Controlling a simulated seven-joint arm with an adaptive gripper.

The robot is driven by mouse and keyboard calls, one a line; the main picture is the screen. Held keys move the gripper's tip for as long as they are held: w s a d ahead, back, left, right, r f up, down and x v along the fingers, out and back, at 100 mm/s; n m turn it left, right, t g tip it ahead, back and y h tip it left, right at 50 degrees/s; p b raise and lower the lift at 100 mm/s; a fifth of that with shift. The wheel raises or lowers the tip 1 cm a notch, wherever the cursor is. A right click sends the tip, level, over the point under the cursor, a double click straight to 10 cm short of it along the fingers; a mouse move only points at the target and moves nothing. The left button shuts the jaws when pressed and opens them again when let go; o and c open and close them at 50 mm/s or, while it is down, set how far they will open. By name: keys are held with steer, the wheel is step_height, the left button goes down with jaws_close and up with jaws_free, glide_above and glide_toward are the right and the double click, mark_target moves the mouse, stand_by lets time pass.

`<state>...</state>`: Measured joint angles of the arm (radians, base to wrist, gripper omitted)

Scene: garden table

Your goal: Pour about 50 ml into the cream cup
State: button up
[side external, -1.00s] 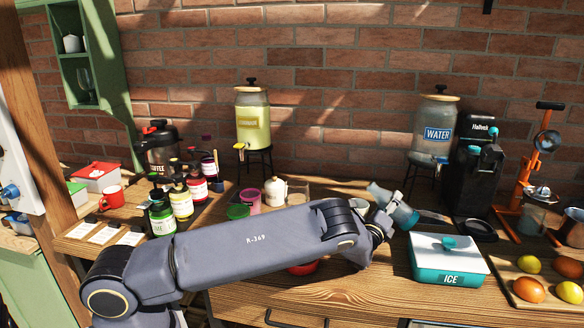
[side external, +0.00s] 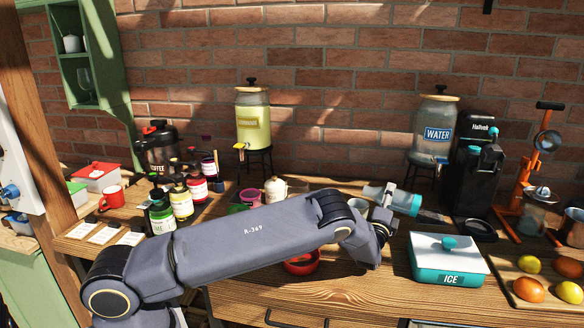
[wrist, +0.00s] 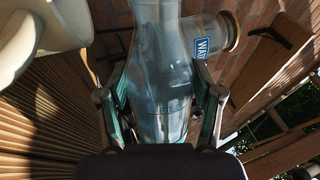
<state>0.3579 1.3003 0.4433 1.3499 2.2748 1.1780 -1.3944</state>
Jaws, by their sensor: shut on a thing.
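My gripper (side external: 383,212) shows there partly behind my arm. The cream cup (wrist: 62,22) is at the upper left of the wrist view, beside the bottle and cut off by the frame. A pale cup (side external: 358,203), likely the same one, stands just below the bottle's left end in the side external view. I cannot see inside the cup or any stream.
The water dispenser (side external: 436,130) and a black machine (side external: 478,170) stand behind, to the right. The ice box (side external: 448,262) is at the front right. A red bowl (side external: 301,264) sits partly behind my arm. Syrup bottles (side external: 180,199) stand left. Bare tabletop (side external: 345,293) lies in front.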

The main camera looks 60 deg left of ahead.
steer(key=shift+n+y, duration=0.3)
steer(key=shift+n, duration=0.2)
steer(key=shift+a+r+n+g, duration=0.15)
steer(key=shift+r+n+g, duration=0.15)
steer(key=shift+n, duration=0.4)
steer(key=shift+w+d+r, duration=0.1)
steer(key=shift+w+d, duration=0.05)
steer(key=shift+d, duration=0.35)
steer(key=shift+r+n+y, duration=0.2)
steer(key=shift+n+y, duration=0.1)
steer(key=shift+n, duration=0.4)
stand_by(1.0)
steer(key=m, duration=0.2)
steer(key=f+m+h, duration=0.1)
steer(key=shift+w+d+f+m, duration=0.15)
steer(key=shift+d+m, duration=0.05)
steer(key=shift+m, duration=0.2)
steer(key=shift+d+r+m+t+h, duration=0.1)
steer(key=shift+r+m+t+h, duration=0.25)
steer(key=shift+m, duration=0.35)
steer(key=shift+w+d+f+m+h, duration=0.1)
steer(key=shift+d+f+m+h, duration=0.05)
steer(key=shift+f+m, duration=0.3)
steer(key=shift+w+d+f+m+h, duration=0.1)
steer(key=shift+f+m, duration=0.15)
steer(key=shift+m, duration=0.3)
